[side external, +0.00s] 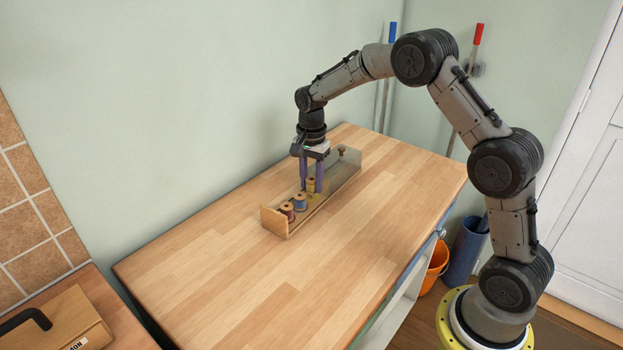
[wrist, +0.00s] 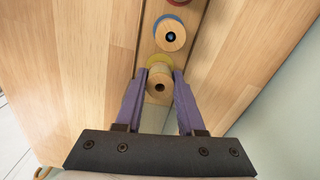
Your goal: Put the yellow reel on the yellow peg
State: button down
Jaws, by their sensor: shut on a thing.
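My gripper (side external: 311,188) points straight down over the long wooden tray (side external: 274,222), its purple fingers on either side of the yellow reel (side external: 311,184). In the wrist view the fingers (wrist: 160,84) are shut on this reel (wrist: 160,86), whose pale wooden end and dark centre hole face the camera. A yellow round patch (wrist: 159,61) shows just beyond the reel, partly covered by it. I cannot tell whether the reel touches it. The yellow peg itself cannot be made out.
A blue reel (side external: 300,201) and a red reel (side external: 287,211) stand in the tray's near end, the blue one closest to my gripper. A small brown knob-like piece (side external: 341,149) is at the far end. The worktop (side external: 330,260) around the tray is clear.

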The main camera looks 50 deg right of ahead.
jog(key=shift+f, duration=0.9)
jog(key=shift+c, duration=2.2)
grip_release()
jog(key=shift+r, duration=0.1)
notch_tip(320, 180, up, 14)
jog(key=shift+f, duration=0.2)
